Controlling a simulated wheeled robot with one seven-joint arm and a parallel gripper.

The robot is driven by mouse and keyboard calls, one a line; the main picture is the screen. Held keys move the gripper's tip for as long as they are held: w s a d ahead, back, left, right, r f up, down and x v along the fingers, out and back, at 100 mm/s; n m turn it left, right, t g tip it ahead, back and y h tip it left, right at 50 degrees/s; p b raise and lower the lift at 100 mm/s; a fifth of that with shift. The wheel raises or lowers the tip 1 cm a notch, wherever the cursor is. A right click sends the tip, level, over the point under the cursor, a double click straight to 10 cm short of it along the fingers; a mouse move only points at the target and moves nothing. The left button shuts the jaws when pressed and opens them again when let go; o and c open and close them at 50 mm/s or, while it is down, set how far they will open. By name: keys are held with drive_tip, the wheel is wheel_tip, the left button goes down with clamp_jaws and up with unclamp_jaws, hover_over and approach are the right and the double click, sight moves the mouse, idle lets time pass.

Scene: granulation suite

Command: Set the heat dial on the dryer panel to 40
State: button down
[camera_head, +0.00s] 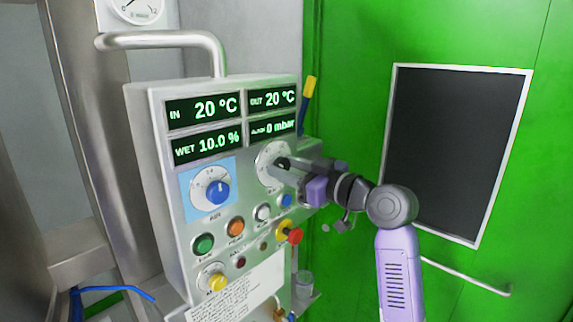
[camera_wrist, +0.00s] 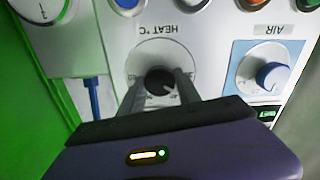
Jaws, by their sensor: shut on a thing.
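The dryer panel (camera_head: 165,215) is a grey box with green-lit displays on its front. The heat dial (camera_wrist: 158,78) is a dark knob on a pale round scale, labelled HEAT °C, seen upside down in the wrist view. In the head view its pale scale (camera_head: 268,160) shows partly behind my gripper. My gripper (camera_head: 287,166) is shut on the heat dial, one finger on each side of the knob. It also shows in the wrist view (camera_wrist: 160,85). The fingers hide part of the scale, and I cannot read the dial's setting.
A blue AIR knob (camera_head: 217,191) sits left of the heat dial. Green (camera_head: 204,243) and orange (camera_head: 236,227) buttons and a red-and-yellow knob (camera_head: 292,236) lie below. A curved pipe (camera_head: 165,40) runs above the panel. A green door (camera_head: 350,40) stands to the right.

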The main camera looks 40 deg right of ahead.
drive_tip(key=m+p, duration=0.2)
drive_tip(key=m, duration=0.2)
drive_tip(key=shift+f+m, duration=0.1)
drive_tip(key=shift+m, duration=0.2)
idle(0.3)
drive_tip(key=c, duration=0.9)
unclamp_jaws()
drive_tip(key=shift+o, duration=0.2)
drive_tip(key=s+b, duration=0.2)
drive_tip(key=s, duration=0.5)
drive_tip(key=shift+s+d, duration=0.15)
drive_tip(key=shift+s, duration=0.25)
